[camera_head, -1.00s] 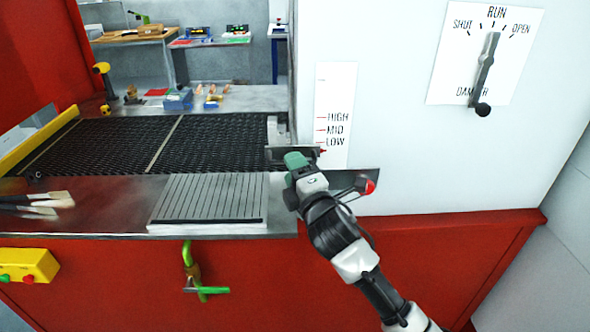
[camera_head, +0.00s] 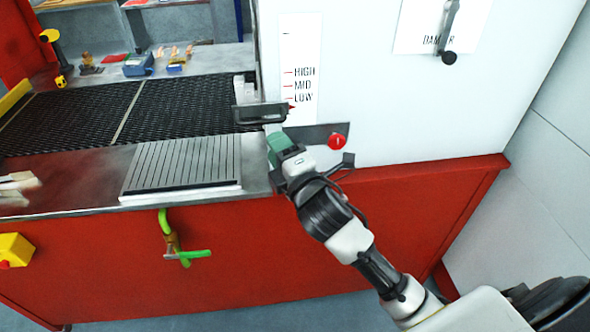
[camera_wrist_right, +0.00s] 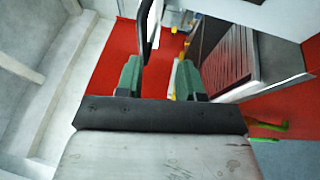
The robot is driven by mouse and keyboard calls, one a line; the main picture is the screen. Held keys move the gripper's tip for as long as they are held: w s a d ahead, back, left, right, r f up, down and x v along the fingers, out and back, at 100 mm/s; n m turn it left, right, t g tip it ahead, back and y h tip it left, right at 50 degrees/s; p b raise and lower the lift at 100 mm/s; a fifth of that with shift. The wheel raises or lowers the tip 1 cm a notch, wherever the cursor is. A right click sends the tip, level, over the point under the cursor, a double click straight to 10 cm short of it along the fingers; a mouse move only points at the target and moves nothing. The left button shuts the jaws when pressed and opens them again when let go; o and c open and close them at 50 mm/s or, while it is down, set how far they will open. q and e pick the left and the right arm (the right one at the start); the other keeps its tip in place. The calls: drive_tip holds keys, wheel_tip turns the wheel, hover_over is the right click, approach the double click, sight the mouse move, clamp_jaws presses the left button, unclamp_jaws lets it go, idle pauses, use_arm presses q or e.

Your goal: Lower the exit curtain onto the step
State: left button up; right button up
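The dark handle bar (camera_head: 260,113) sits at the left edge of the white housing. I cannot tell which surface is the step. My right gripper (camera_head: 277,137) is just below and in front of the handle. In the right wrist view its green fingers (camera_wrist_right: 157,75) are apart, with a dark loop showing beyond and between them. My left gripper is out of view.
A ribbed grey plate (camera_head: 185,162) lies on the metal ledge beside the mesh belt (camera_head: 150,112). A red knob (camera_head: 337,142) is right of my gripper. The damper lever (camera_head: 448,30) is at upper right.

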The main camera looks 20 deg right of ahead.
drive_tip(key=s, duration=0.6)
drive_tip(key=shift+s+d+f, duration=0.15)
drive_tip(key=shift+d+f, duration=0.2)
drive_tip(key=shift+d, duration=0.05)
idle(0.5)
